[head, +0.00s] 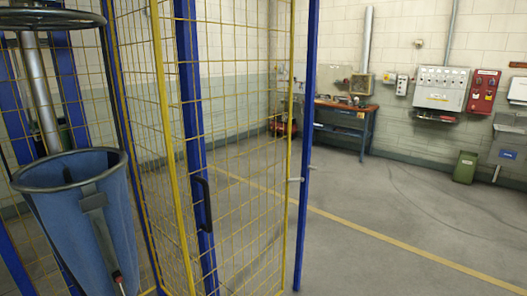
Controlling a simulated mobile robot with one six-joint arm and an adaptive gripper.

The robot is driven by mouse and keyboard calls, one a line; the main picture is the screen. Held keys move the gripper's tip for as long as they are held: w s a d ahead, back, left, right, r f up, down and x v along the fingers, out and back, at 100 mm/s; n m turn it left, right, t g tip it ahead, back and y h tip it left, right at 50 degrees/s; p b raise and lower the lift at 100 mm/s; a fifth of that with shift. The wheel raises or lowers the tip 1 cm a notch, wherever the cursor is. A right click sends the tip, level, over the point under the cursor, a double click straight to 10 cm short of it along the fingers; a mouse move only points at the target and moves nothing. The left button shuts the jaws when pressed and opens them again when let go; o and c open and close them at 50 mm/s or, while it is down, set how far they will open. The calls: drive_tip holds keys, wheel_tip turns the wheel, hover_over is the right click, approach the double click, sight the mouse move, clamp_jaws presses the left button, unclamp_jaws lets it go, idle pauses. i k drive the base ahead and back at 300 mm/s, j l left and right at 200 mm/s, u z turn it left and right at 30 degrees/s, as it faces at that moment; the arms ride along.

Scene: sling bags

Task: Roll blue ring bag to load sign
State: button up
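A blue bag (68,222) with a dark ring rim (124,160) stands at the lower left, close to me. It is open at the top and narrows downward, and its lower end is cut off by the frame. A grey strap (95,208) runs down its front side, and a thin red-tipped piece hangs at the strap's lower end. A second dark ring (40,20) shows above it at the top left; I cannot tell whether it belongs to the bag. No load sign can be made out. My gripper is not in view.
A yellow mesh panel (240,165) with blue posts and a dark handle (205,203) stands just right of the bag. Beyond it the grey floor is open, crossed by a yellow line (400,245). A workbench (340,125) and green bin (465,167) stand by the back wall.

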sight(78, 199)
drive_tip(key=u, duration=1.45)
drive_tip(key=i+l+u, duration=0.1)
drive_tip(key=i+l, duration=0.15)
drive_tip(key=i, duration=0.2)
drive_tip(key=i+l+u, duration=0.1)
drive_tip(key=i+l, duration=0.15)
drive_tip(key=i, duration=0.15)
